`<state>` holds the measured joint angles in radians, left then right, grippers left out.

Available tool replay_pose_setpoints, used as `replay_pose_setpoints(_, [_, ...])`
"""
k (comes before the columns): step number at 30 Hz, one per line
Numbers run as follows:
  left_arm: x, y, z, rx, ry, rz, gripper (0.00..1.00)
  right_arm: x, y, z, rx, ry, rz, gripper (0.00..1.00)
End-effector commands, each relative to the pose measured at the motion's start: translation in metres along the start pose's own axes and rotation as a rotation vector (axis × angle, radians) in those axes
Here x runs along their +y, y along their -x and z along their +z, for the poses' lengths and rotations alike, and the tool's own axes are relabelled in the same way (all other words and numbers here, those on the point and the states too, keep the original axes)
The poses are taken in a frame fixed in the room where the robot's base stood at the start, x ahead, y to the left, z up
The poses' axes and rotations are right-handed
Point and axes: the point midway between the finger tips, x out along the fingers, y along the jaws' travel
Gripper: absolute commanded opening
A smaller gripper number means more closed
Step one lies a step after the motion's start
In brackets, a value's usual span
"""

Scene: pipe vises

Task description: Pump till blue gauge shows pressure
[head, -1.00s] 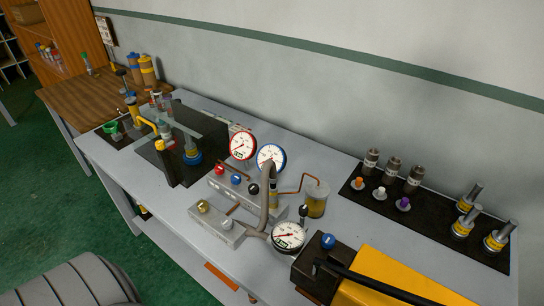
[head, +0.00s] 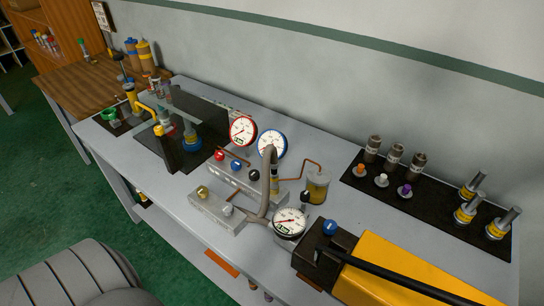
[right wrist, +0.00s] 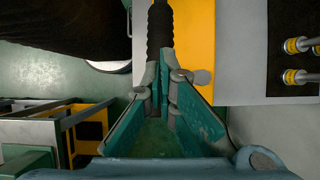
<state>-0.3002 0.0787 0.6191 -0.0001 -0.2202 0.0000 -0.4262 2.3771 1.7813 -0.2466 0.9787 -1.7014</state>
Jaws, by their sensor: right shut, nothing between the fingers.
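The blue-rimmed gauge (head: 271,145) stands upright beside a red-rimmed gauge (head: 242,131) on the bench; its needle is too small to read surely. The yellow pump (head: 375,270) sits at the lower right with a long black lever (head: 400,280) over it and a blue knob (head: 330,227) at its head. A black-rimmed dial (head: 289,222) stands by the pump. In the right wrist view, my right gripper (right wrist: 166,72) is shut and empty, its tips at the end of the black ribbed lever grip (right wrist: 159,25). My left gripper is out of view.
A valve block with red, blue and black knobs (head: 238,176) and a lower block (head: 216,209) sit left of the pump. A jar of yellowish fluid (head: 317,188) stands behind it. A dark mat (head: 425,196) with metal fittings lies at the right. A vise stands at the left.

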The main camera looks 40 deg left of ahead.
Motion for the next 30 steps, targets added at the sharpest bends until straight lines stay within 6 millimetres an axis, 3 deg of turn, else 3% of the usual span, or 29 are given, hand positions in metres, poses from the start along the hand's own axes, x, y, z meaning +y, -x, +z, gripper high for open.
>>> replay_pose_setpoints(7, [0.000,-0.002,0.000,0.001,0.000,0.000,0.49,0.000,-0.001,-0.002,0.000,-0.001,0.000,0.00])
replay_pose_setpoints(24, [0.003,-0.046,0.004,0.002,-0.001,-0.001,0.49,-0.001,-0.038,-0.038,0.000,-0.001,-0.001,0.00])
replay_pose_setpoints(30, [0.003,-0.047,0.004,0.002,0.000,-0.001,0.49,-0.001,-0.039,-0.040,0.000,-0.001,-0.001,0.00])
